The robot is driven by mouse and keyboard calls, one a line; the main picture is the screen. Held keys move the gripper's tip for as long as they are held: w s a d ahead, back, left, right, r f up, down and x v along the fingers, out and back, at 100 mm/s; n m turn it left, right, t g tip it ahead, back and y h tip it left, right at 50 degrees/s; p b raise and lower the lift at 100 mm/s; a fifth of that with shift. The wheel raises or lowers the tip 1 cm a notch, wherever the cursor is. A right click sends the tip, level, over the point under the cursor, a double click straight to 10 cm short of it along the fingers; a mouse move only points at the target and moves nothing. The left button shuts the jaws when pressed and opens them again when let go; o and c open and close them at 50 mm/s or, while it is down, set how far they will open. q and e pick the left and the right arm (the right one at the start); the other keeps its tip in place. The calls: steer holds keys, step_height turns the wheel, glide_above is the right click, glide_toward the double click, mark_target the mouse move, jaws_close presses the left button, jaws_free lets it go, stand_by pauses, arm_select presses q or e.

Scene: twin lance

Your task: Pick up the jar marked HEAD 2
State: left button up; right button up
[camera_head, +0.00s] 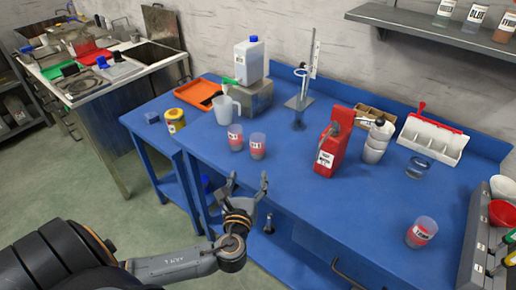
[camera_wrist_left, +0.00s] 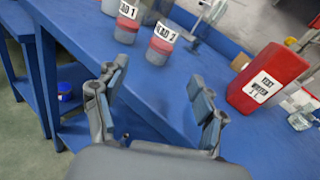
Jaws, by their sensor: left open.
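The jar marked HEAD 2 (camera_wrist_left: 161,47) is a clear cup with red contents and a white label. In the head view the matching jar (camera_head: 257,147) stands upright near the front left of the blue bench (camera_head: 290,205). A similar jar marked HEAD 1 (camera_wrist_left: 126,23) stands just left of it, and also shows in the head view (camera_head: 235,138). My left gripper (camera_head: 249,184) is open and empty at the bench's front edge, short of both jars. In the left wrist view its fingers (camera_wrist_left: 160,100) point toward HEAD 2, with a gap between. My right gripper is not in view.
A stand (camera_head: 299,102) is further back. Another red-filled jar (camera_head: 421,232) is at the right front. The bench between the jars and the front edge is clear.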

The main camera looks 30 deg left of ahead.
mark_target(256, 145)
arm_select(q)
steer(key=w+a, duration=0.1)
steer(key=w, duration=0.1)
steer(key=w+a+m, duration=0.1)
steer(key=w, duration=0.2)
steer(key=w+a+r+m+t+p, duration=0.1)
steer(key=w, duration=0.2)
steer(key=shift+w+h, duration=0.25)
steer(key=shift+h, duration=0.05)
steer(key=x, duration=0.3)
steer(key=r+p+x, duration=0.1)
steer(key=shift+w+a, duration=0.25)
steer(key=shift+a, duration=0.15)
steer(key=shift+w+a+f, duration=0.1)
steer(key=shift+w+a, duration=0.05)
steer(key=shift+w, duration=0.15)
steer(key=shift+c, duration=0.2)
steer(key=c, duration=1)
